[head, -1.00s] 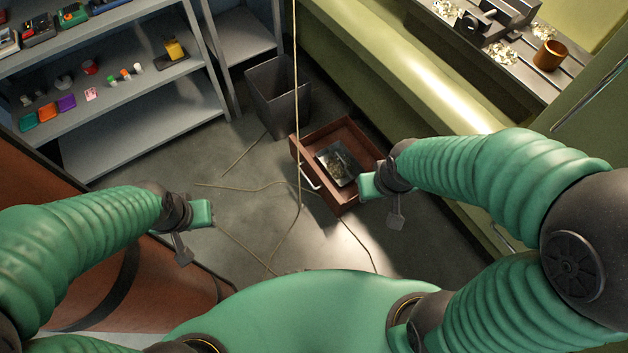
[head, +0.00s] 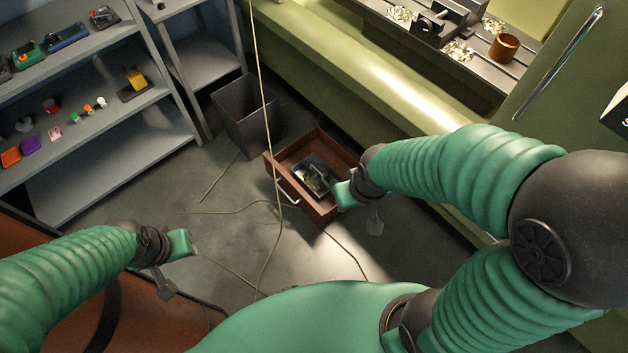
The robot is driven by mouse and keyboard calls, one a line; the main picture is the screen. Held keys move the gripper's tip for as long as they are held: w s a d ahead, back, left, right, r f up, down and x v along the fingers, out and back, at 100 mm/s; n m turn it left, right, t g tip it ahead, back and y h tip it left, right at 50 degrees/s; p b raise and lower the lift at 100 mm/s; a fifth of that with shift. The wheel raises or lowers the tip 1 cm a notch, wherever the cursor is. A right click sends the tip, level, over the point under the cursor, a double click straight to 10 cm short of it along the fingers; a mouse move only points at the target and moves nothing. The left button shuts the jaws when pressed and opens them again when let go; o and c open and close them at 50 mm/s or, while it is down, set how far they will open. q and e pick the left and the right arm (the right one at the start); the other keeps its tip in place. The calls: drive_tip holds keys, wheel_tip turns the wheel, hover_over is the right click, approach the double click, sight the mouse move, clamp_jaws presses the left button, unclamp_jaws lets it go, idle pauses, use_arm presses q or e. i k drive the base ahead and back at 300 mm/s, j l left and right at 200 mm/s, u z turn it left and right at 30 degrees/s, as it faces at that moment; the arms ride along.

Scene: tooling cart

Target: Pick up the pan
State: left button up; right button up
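A small dark pan (head: 316,176) with shavings-like bits in it sits inside an open reddish-brown drawer-like box (head: 275,168), low near the floor in the head view. The box has a pale handle on its front. My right gripper (head: 360,208) is just right of the pan, over or beside the box's right edge; its fingers are spread and empty. It does not visibly touch the pan. My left gripper (head: 177,264) is open and empty, well to the left of the box over the floor.
A dark bin (head: 243,118) stands behind the box. Grey shelves (head: 105,135) with small items are at left. A green machine bed (head: 370,75) runs along the back right. A hanging cord (head: 262,95) passes in front of the box, with more cord on the floor.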

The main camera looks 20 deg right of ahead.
sight(313, 171)
drive_tip(key=k+u, duration=0.3)
drive_tip(key=k+j+u, duration=0.15)
drive_tip(key=k+u, duration=0.15)
drive_tip(key=i+l+u, duration=0.2)
drive_tip(key=l, duration=0.45)
drive_tip(key=i+l+u, duration=0.2)
drive_tip(key=l, duration=0.45)
drive_tip(key=l+u, duration=0.2)
drive_tip(key=l, duration=0.5)
drive_tip(key=i+l, duration=0.2)
drive_tip(key=l, duration=0.15)
drive_tip(key=i+l, duration=0.15)
drive_tip(key=l, duration=0.2)
